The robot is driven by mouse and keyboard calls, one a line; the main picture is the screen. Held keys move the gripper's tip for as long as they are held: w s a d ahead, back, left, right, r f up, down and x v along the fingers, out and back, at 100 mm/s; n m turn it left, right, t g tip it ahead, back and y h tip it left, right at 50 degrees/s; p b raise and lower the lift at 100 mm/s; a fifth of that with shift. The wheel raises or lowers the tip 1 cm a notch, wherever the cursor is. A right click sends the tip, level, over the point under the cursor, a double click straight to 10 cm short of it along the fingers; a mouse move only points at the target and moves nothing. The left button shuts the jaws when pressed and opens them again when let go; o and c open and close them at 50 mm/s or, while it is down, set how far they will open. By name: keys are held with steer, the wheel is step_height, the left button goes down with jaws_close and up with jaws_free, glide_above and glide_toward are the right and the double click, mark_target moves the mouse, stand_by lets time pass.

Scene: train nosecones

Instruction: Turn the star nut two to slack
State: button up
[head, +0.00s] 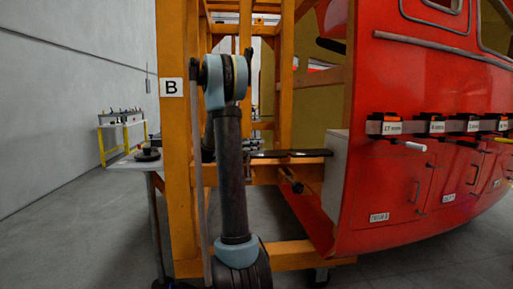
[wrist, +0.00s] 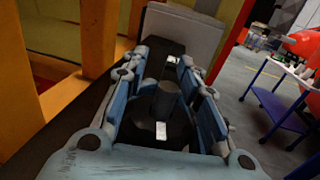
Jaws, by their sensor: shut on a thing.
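In the wrist view my gripper (wrist: 168,80) has its blue-grey fingers on both sides of a dark knob-like piece with a grey round stem (wrist: 166,101), and it is shut on it. This piece appears to be a star nut; its number cannot be read. A small white mark shows on its near side. It stands on or over a long dark bar (wrist: 160,55). In the head view my own arm hides the gripper and the nut. The dark bar shows there to the right of the arm (head: 290,153), along an orange beam.
Orange frame posts, one labelled B (head: 171,87), stand close around my arm. The red nosecone (head: 400,85), with labelled tool holders (head: 393,127), is at the right. A small side table (head: 138,163) is at the left. A blue cart (wrist: 275,98) stands on open floor.

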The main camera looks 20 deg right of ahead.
steer(key=shift+a, duration=0.1)
steer(key=shift+d, duration=0.25)
jaws_close()
steer(key=shift+c, duration=0.4)
jaws_free()
steer(key=shift+w+a+n+t, duration=0.2)
steer(key=shift+n+t, duration=0.1)
steer(key=shift+t, duration=0.1)
